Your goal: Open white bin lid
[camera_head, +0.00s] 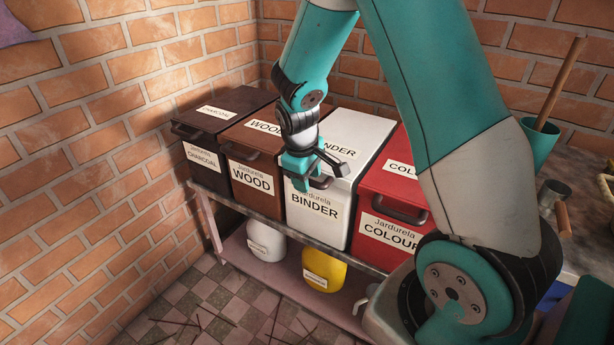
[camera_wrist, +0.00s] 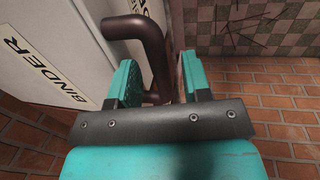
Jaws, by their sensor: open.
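The white bin (camera_head: 322,222) labelled BINDER stands on a shelf between the brown and red bins. Its lid (camera_head: 362,131) looks closed. My gripper (camera_head: 318,177) is at the front edge of this lid, open. In the wrist view the dark bar handle (camera_wrist: 134,27) sticks out from the white bin (camera_wrist: 62,52) and bends down between the two teal fingers of my gripper (camera_wrist: 160,82). I cannot tell whether either finger touches it. In the head view my gripper hides much of the handle.
To the left are the brown WOOD bin (camera_head: 250,188) and the dark CHARCOAL bin (camera_head: 203,166). The red COLOUR bin (camera_head: 388,207) is close on the right. White (camera_head: 266,238) and yellow (camera_head: 324,271) containers stand on the lower shelf. A brick wall (camera_head: 80,180) bounds the left side.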

